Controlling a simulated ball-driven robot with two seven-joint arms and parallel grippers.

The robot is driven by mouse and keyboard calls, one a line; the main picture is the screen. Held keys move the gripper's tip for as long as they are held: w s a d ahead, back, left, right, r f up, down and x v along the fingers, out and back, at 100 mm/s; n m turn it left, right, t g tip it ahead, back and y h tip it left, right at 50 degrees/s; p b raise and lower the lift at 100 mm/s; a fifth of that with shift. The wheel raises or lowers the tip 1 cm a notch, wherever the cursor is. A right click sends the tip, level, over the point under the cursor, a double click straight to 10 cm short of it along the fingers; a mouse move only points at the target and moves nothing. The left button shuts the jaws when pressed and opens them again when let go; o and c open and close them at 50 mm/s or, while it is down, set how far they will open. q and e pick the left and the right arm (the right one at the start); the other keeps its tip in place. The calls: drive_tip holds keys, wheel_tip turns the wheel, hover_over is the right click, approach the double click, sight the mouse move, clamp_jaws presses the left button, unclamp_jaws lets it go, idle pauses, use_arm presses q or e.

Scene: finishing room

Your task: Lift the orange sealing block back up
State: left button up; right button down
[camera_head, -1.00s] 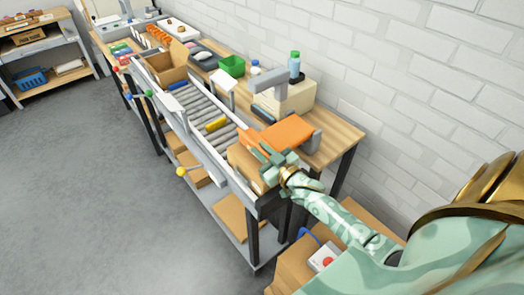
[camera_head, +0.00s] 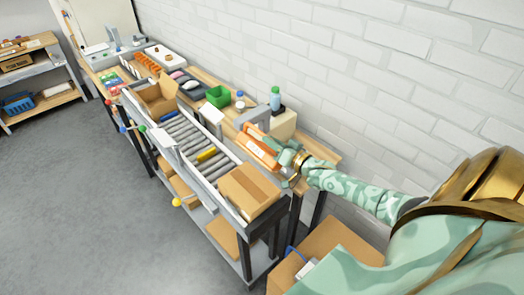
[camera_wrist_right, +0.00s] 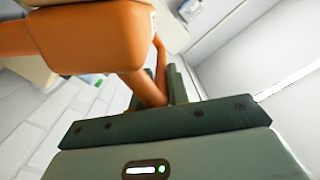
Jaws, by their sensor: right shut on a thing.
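The orange sealing block (camera_head: 258,150) is tilted up at the back edge of the conveyor, beside a grey post (camera_head: 250,117). My right gripper (camera_head: 285,156) is at its right side. In the right wrist view the block (camera_wrist_right: 90,38) fills the upper left, and its thin orange bar runs down between the dark fingers of my right gripper (camera_wrist_right: 165,92), which is shut on it. My left gripper is not in view.
The roller conveyor (camera_head: 184,137) runs away to the left, with a yellow roller (camera_head: 206,154) on it. A green bin (camera_head: 219,96) and a light-blue bottle (camera_head: 275,98) stand on the wooden bench behind. A brick wall closes off the back.

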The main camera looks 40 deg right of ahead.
drive_tip(key=d+r+m, duration=0.2)
drive_tip(key=d+r, duration=0.1)
drive_tip(key=d, duration=0.3)
drive_tip(key=shift+w+d, duration=0.15)
drive_tip(key=shift+d, duration=0.1)
drive_tip(key=c, duration=1.4)
unclamp_jaws()
drive_tip(key=shift+d, duration=0.1)
drive_tip(key=s+d+p, duration=0.1)
drive_tip(key=s, duration=1.5)
drive_tip(key=shift+s+d, duration=0.15)
drive_tip(key=shift+d, duration=0.25)
drive_tip(key=shift+f, duration=0.1)
